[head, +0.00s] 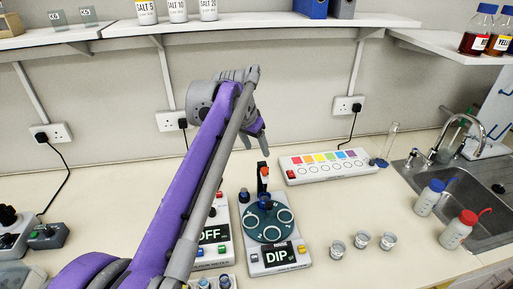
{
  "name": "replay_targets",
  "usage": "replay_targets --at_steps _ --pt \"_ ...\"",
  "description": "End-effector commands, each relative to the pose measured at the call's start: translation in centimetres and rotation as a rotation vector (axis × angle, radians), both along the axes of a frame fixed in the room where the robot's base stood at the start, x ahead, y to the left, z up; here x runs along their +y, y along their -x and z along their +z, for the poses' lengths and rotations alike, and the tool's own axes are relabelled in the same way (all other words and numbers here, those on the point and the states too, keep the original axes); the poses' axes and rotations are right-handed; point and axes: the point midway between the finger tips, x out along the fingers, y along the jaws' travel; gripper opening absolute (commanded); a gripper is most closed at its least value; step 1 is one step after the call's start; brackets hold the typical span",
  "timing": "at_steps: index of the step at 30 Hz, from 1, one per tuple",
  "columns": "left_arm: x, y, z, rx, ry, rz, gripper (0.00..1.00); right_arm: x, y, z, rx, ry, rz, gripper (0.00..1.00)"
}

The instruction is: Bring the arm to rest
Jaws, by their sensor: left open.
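My left arm, purple and grey, reaches up from the lower left across the middle of the head view. My left gripper (255,145) hangs from the arm's far end, fingers pointing down, open. It appears above the back of a device with a round dark green plate and a "DIP" display (277,255). I see nothing between its fingers. My right gripper is not in view.
A device with an "OFF" display (214,234) stands partly behind my arm. A white colour-strip box (328,166) lies behind right. Small beakers (361,240), wash bottles (459,230) and a sink (482,184) are to the right. A shelf (260,25) overhangs the back.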

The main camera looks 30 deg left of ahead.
Motion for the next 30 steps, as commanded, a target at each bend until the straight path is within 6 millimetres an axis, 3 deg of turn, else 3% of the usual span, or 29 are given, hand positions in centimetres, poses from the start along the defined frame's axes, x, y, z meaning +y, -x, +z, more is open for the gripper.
replay_targets --at_steps 9,14,20,27,30 --pt "-0.2 0.2 -0.1 -0.001 -0.001 0.0 0.63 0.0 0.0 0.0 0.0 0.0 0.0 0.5" --pt "-2.0 2.5 -1.4 -0.011 -0.004 0.014 0.63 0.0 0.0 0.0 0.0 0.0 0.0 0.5" --pt "-6.0 9.2 -6.1 -0.044 -0.009 0.055 0.63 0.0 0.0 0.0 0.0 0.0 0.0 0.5" --pt "-9.4 18.2 -14.1 -0.093 -0.004 0.103 0.63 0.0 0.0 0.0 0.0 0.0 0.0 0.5" --pt "-10.2 21.1 -17.2 -0.112 0.001 0.119 0.63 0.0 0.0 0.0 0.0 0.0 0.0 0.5"
